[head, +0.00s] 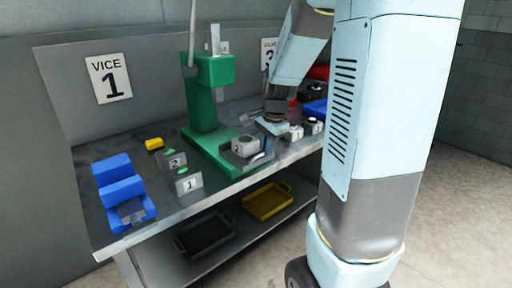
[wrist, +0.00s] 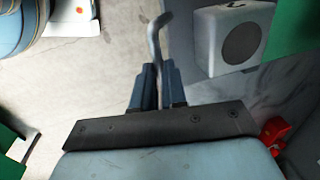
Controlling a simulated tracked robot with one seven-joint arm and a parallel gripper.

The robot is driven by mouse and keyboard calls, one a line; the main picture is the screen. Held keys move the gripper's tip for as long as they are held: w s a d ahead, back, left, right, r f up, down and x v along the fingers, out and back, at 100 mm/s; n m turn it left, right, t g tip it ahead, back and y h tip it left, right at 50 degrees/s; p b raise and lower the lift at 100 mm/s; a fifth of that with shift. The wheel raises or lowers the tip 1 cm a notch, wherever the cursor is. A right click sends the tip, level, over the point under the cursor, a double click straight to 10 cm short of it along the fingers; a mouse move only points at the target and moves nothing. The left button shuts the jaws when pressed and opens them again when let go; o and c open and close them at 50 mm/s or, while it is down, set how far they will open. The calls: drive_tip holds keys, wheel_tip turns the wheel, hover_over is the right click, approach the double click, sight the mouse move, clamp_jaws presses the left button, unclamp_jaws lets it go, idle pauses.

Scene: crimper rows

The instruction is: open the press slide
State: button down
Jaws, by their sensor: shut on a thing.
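The green press (head: 205,95) stands on the workbench in the middle of the head view. At its foot is the grey press slide (head: 240,161), bearing a pale block (head: 245,146) with a dark round face. That block (wrist: 232,40) also shows at the upper right of the wrist view. My gripper (wrist: 157,75) is shut on a bent grey metal handle (wrist: 155,35), which passes between its two blue fingers and curves beyond them. In the head view my wrist is just right of the slide; the fingertips are hard to make out there.
A blue vice (head: 125,190) sits at the bench's left end, with number cards (head: 188,184) and a yellow block (head: 154,144) nearby. Small pale blocks (head: 312,126) stand right of the press. Black (head: 204,236) and yellow (head: 267,201) trays lie on the lower shelf.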

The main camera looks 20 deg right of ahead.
drive_tip(key=shift+d+r, duration=0.1)
drive_tip(key=shift+d, duration=0.05)
drive_tip(key=c, duration=1.2)
unclamp_jaws()
drive_tip(key=shift+o, duration=0.2)
drive_tip(key=shift+a, duration=0.2)
wheel_tip(320, 180, up, 13)
drive_tip(key=s, duration=0.2)
drive_tip(key=shift+s+d+r, duration=0.2)
drive_tip(key=shift+s+d, duration=0.1)
drive_tip(key=shift+d, duration=0.05)
drive_tip(key=s+a+n+t, duration=0.1)
drive_tip(key=s+a+n, duration=0.2)
drive_tip(key=s+n, duration=0.4)
drive_tip(key=s+a+n+t, duration=0.2)
drive_tip(key=s+a+n, duration=0.2)
drive_tip(key=s+n, duration=0.3)
drive_tip(key=s+r, duration=0.1)
drive_tip(key=s, duration=0.2)
drive_tip(key=shift+a+h, duration=0.25)
drive_tip(key=shift+h, duration=0.05)
